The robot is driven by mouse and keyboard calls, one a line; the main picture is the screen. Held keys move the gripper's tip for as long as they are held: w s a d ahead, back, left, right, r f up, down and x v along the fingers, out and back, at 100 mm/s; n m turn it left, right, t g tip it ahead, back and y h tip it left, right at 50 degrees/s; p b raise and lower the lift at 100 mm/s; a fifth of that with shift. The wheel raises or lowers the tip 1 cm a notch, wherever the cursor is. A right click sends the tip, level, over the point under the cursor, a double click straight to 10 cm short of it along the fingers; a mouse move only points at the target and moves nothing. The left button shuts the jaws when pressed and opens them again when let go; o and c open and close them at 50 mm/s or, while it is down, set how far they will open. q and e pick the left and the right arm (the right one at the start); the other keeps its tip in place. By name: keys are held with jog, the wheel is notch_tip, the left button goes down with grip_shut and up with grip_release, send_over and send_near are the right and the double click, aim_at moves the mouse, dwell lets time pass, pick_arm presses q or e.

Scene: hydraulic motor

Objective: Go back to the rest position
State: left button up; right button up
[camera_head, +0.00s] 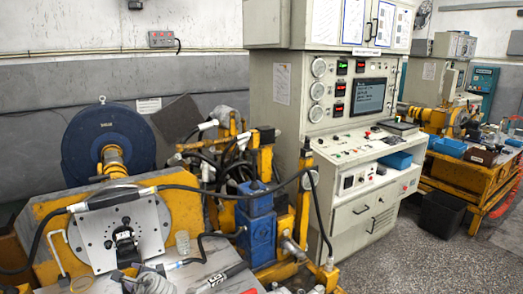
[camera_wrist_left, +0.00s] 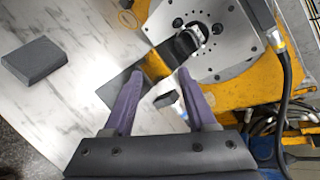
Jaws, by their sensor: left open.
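My left gripper (camera_wrist_left: 160,74) is open in the left wrist view, its two purple fingers apart with nothing held between them. Beyond the fingertips is the light metal plate (camera_wrist_left: 225,50) with a black fitting (camera_wrist_left: 187,42) at its middle. In the head view the plate (camera_head: 95,232) stands upright on the yellow machine, with the black fitting (camera_head: 124,243) on its face. Only a small part of my left gripper may show at the bottom edge of the head view. My right gripper is not in view.
A dark grey block (camera_wrist_left: 35,60) lies on the pale tabletop in the left wrist view. A black hose (camera_wrist_left: 285,90) runs beside the plate. In the head view, a blue pump block (camera_head: 258,228) and the control cabinet (camera_head: 345,130) stand to the right.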

pick_arm(q)
jog(key=s+d+f+n+g+h+b, duration=0.4)
jog(key=d+f, duration=0.3)
jog(key=d, duration=0.4)
jog(key=s+d+f+n+g+h+b, duration=0.1)
jog(key=s+d+f+n+g+b, duration=0.15)
jog(key=s+d+f+n, duration=0.45)
jog(key=s+d+f+n+g+h+b, duration=0.25)
jog(key=s+d+f+b, duration=0.2)
jog(key=d+f, duration=0.65)
notch_tip(320, 180, up, 20)
jog(key=d+p, duration=0.2)
jog(key=p, duration=1.6)
jog(key=shift+s+d+h, duration=0.35)
jog(key=shift+d, duration=0.05)
